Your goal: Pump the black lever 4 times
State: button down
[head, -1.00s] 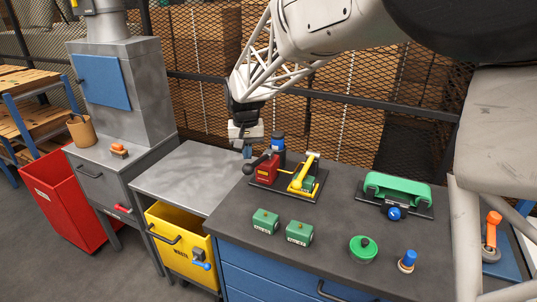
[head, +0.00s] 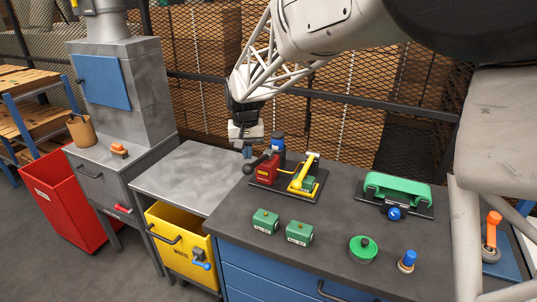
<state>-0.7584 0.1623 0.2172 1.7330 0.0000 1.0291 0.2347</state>
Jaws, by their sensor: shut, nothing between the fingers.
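The black lever (head: 258,163) sticks out to the left from a small red unit (head: 268,174) and ends in a round black knob. It looks close to level, sloping slightly down toward the knob. The red unit stands on a dark base plate beside a yellow clamp-like frame (head: 304,176) with a green block (head: 309,181) in it. My gripper (head: 247,154) points down just above and behind the lever, with its fingers shut and empty. I cannot tell whether the fingertips touch the lever.
A blue-topped dark cylinder (head: 278,142) stands right of my gripper. Two green labelled blocks (head: 265,221) (head: 299,233), a green round pot (head: 363,249) and a blue-topped peg (head: 406,261) stand in front. A green device (head: 397,190) is at right. The grey table (head: 185,178) at left is clear.

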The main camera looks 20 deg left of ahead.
jog(key=shift+f, duration=0.2)
jog(key=shift+f, duration=4.35)
jog(key=shift+r, duration=5.1)
notch_tip(320, 180, up, 6)
jog(key=shift+f, duration=0.25)
jog(key=shift+f, duration=0.1)
